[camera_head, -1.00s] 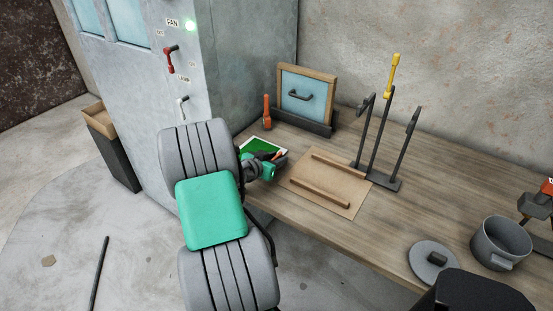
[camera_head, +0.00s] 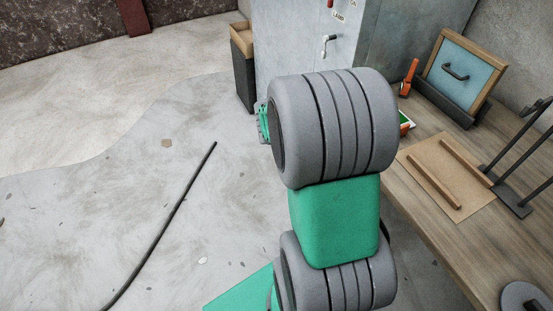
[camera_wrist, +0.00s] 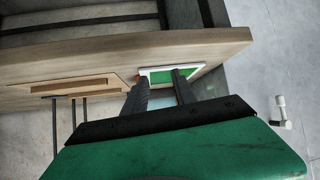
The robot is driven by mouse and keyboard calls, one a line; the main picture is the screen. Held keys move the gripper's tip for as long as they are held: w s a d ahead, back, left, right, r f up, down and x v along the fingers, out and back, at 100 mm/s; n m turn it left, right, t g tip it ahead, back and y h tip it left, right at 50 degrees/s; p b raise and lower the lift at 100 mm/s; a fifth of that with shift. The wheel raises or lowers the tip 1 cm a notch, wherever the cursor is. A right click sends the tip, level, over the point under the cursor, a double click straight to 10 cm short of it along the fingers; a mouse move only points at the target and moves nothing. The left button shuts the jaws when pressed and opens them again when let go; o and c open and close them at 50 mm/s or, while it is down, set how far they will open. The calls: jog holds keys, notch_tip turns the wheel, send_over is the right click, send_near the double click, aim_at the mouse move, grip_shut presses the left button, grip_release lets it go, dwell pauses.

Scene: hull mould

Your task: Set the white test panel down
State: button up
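No plain white panel can be picked out for certain. A white-edged green rectangle (camera_wrist: 161,79) lies near the table's edge in the wrist view, beyond my fingertips. In the head view only a sliver of this rectangle (camera_head: 408,118) shows from behind my arm. My gripper (camera_wrist: 160,74) has its two dark fingers spread apart, with no object visibly held between them. A pale blue patch shows through the gap, and I cannot tell what it belongs to. In the head view my fingers are hidden behind my arm.
The wooden table (camera_head: 415,213) holds a brown board with two rails (camera_head: 447,178), a dark post stand (camera_head: 511,199), a blue framed panel with handle (camera_head: 459,72) and an orange tool (camera_head: 409,77). A grey cabinet (camera_head: 390,40) stands behind. A dark rod (camera_head: 165,225) lies on open floor.

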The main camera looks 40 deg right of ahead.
jog(key=w+a+r+n+t+y, duration=0.1)
jog(key=w+a+n+y, duration=0.2)
jog(key=a, duration=0.6)
jog(key=a+n+t+y, duration=0.15)
jog(key=a+n, duration=0.35)
jog(key=a, duration=0.5)
jog(key=w+a+r+n+t+y, duration=0.15)
jog(key=a+n+y, duration=0.25)
jog(key=a, duration=0.5)
jog(key=s+a+n+g+y, duration=0.1)
jog(key=s+a+n, duration=0.3)
jog(key=a, duration=0.5)
jog(key=shift+a+r+n+y, duration=0.25)
jog(key=shift+n+y, duration=0.3)
jog(key=shift+n, duration=0.15)
jog(key=shift+r+p, duration=0.75)
jog(key=shift+r, duration=0.1)
